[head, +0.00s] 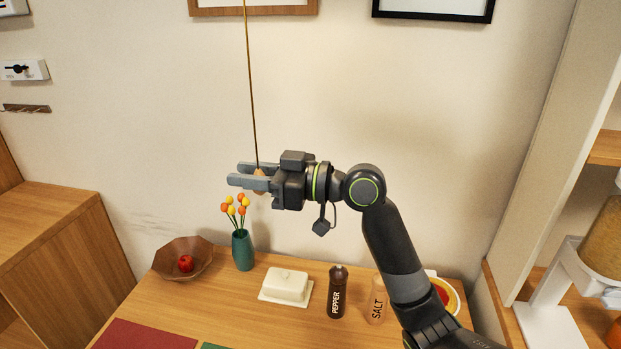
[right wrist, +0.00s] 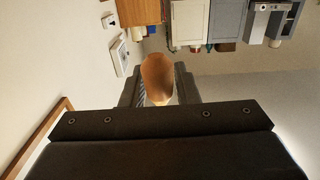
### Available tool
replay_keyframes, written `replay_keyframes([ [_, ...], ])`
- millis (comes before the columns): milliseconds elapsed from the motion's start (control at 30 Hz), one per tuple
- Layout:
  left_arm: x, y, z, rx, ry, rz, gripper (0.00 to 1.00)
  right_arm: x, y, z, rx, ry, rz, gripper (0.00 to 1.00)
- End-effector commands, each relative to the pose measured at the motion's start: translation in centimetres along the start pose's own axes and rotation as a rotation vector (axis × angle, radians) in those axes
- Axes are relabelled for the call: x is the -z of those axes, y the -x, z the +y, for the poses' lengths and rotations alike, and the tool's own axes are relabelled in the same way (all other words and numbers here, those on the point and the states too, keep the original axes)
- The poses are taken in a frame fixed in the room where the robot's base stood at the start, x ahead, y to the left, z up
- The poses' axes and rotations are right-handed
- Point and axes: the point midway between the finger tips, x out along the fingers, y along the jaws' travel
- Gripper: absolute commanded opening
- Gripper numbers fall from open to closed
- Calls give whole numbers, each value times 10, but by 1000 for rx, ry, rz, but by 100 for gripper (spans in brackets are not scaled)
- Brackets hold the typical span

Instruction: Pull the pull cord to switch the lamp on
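The pull cord (head: 251,85) is a thin brown line that hangs from above the head view, with a wooden knob (head: 260,175) at its lower end. My right gripper (head: 240,176) reaches in from the right, fingers pointing left, high above the table. The knob sits between its two fingers, which look closed on its sides. In the right wrist view the rounded knob (right wrist: 157,78) shows between the dark fingers, with no clear gap on either side. The fingers partly hide the knob. The lamp is not in view. My left gripper is not in view.
Below are a wooden table (head: 225,310), a brown bowl (head: 170,262) with a red fruit, a teal vase (head: 243,250) of flowers, a butter dish (head: 287,287), a pepper mill (head: 337,292) and a salt mill (head: 377,300). Shelves (head: 535,150) stand right. Air around the cord is clear.

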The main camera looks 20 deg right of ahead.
Motion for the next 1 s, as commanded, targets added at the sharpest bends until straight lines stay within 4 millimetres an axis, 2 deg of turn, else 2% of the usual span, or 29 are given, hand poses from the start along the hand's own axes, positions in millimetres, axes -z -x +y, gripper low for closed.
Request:
replay_keyframes([
  [1000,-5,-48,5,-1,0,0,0,-3,112,1,-3,3,-5,28],
])
